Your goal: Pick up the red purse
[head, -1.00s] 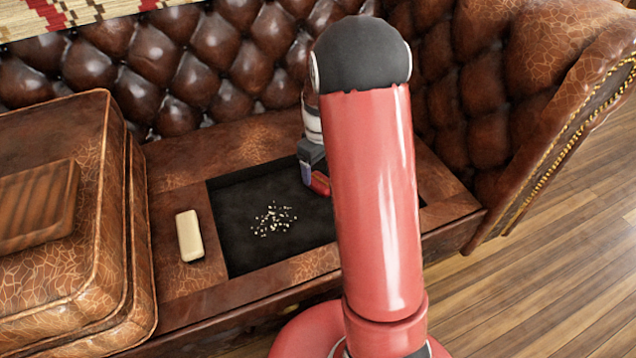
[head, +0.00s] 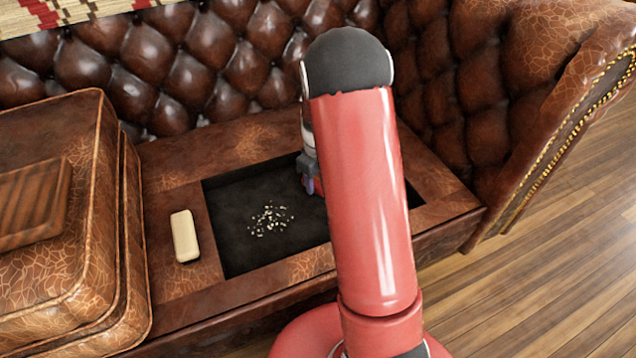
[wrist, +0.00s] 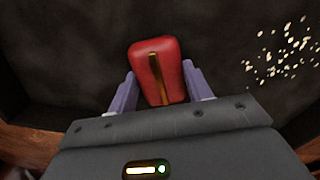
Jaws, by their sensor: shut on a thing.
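The red purse (wrist: 172,62) is a small rounded red block with a dark gold strip down its middle, in the wrist view. My gripper (wrist: 162,88) is shut on it, with one purple finger on each side. In the head view the gripper (head: 312,183) is at the right part of the dark recess in the sofa seat, mostly hidden behind my red arm. The purse is mostly hidden there too. I cannot tell how far it is above the recess floor.
The dark recess (head: 235,240) has a leather-covered rim around it. Small pale bits (head: 270,219) lie scattered on its floor. A cream bar (head: 185,236) lies on the left rim. Stacked brown cushions (head: 85,255) stand further left. The tufted backrest (head: 200,60) rises behind.

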